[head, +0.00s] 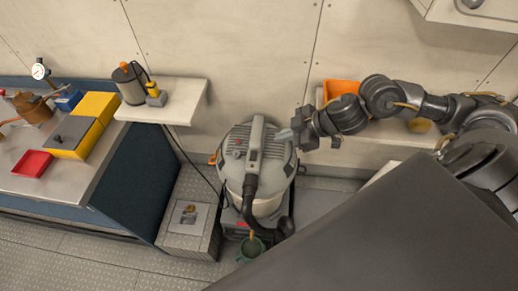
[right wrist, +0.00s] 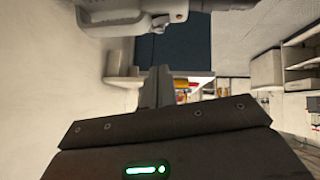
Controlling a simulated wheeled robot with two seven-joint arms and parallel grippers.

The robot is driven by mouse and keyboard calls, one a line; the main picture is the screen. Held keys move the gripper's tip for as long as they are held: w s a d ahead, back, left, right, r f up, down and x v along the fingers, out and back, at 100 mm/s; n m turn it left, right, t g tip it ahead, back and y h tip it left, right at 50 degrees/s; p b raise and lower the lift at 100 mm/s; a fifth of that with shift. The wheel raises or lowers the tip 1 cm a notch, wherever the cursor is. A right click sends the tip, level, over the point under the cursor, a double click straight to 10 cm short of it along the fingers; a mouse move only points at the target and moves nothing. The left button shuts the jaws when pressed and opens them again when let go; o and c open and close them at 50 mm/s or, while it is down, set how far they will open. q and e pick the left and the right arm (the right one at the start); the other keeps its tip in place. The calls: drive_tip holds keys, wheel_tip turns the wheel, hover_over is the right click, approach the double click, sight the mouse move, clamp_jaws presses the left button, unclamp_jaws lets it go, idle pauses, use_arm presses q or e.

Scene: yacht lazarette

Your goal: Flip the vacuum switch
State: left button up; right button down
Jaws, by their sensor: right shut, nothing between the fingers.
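The vacuum (head: 237,165) is a grey canister with a dark hose, standing upright on the floor against the wall. A raised handle runs along its top, with a small dark panel and a small red spot (head: 238,142) beside it. I cannot tell which part is the switch. My right gripper (head: 284,135) is shut and empty, at the right side of the vacuum's top; whether it touches is unclear. In the right wrist view the shut fingers (right wrist: 156,88) point away from the camera, and part of the vacuum (right wrist: 115,14) shows at the top edge. My left gripper is out of view.
A wall shelf (head: 190,103) holds a canister and a yellow item, left of the vacuum. A workbench (head: 100,163) with yellow and red boxes stands further left. A low box (head: 185,240) is beside the vacuum. An orange bin (head: 340,88) sits behind my right arm.

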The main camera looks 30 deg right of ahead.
hover_over(253, 156)
drive_tip(key=s+d, duration=0.1)
drive_tip(key=s, duration=0.1)
drive_tip(key=f, duration=0.6)
drive_tip(key=shift+w+d+f+p, duration=0.2)
drive_tip(key=shift+w+f+p, duration=0.05)
drive_tip(key=shift+f+p, duration=0.1)
drive_tip(key=f, duration=0.2)
drive_tip(key=shift+w+d+f, duration=0.15)
drive_tip(key=shift+w+f, duration=0.1)
drive_tip(key=shift+f, duration=0.05)
drive_tip(key=shift+w+d+f, duration=0.1)
drive_tip(key=shift+w+f, duration=0.05)
drive_tip(key=shift+f, duration=0.65)
